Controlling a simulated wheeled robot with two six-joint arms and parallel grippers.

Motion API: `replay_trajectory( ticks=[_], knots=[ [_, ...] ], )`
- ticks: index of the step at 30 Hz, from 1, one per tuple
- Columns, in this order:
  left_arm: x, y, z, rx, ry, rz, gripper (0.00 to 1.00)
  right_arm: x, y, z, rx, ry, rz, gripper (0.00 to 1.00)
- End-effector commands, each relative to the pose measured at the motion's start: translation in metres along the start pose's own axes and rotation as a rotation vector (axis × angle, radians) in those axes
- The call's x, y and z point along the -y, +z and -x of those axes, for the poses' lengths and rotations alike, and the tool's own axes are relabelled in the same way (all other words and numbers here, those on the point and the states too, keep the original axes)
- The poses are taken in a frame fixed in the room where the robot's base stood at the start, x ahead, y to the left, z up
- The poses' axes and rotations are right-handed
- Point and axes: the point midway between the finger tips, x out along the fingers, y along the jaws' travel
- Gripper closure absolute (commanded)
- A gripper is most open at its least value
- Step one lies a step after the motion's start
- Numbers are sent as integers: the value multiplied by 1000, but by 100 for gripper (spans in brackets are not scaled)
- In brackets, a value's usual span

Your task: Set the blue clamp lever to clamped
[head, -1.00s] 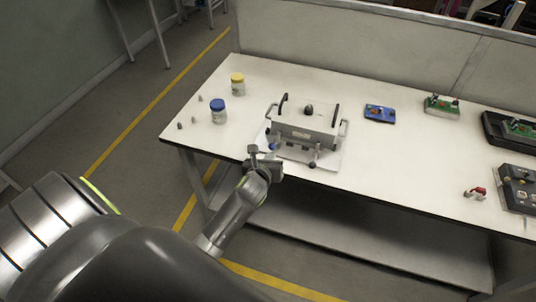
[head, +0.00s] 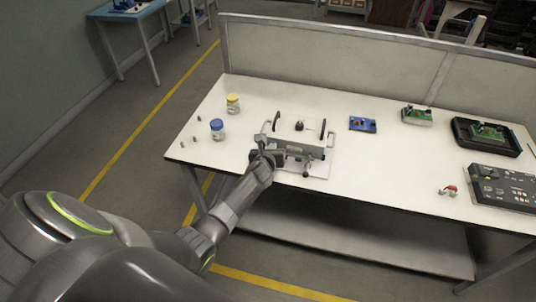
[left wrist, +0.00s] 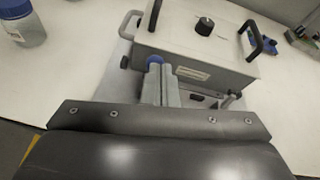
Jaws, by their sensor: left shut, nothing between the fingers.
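A grey-white fixture box (head: 299,138) with black handles and a black top knob stands on a pale base plate near the table's front edge; it also fills the left wrist view (left wrist: 200,55). The blue knob of the clamp lever (left wrist: 155,60) shows just beyond my fingertips at the box's front left. In the head view my gripper hides this knob. My left gripper (head: 261,147) is shut and empty, at the front left of the box; its fingers show in the left wrist view (left wrist: 159,80). I cannot tell whether they touch the lever. My right gripper is not in view.
A blue-lidded jar (head: 217,130) and a yellow-lidded jar (head: 233,104) stand left of the fixture. A second, dark-knobbed lever (left wrist: 231,99) is at the box's front right. A blue board (head: 362,125) lies to the right. The table front between fixture and red part (head: 449,190) is clear.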

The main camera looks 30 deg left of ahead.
Motion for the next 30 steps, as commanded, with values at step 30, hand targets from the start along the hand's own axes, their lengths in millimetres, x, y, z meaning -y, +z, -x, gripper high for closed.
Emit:
replay_trajectory(
  ticks=[30],
  knots=[
    [3, 13, -17, -2, 2, 0, 100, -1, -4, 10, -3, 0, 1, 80]
  ],
)
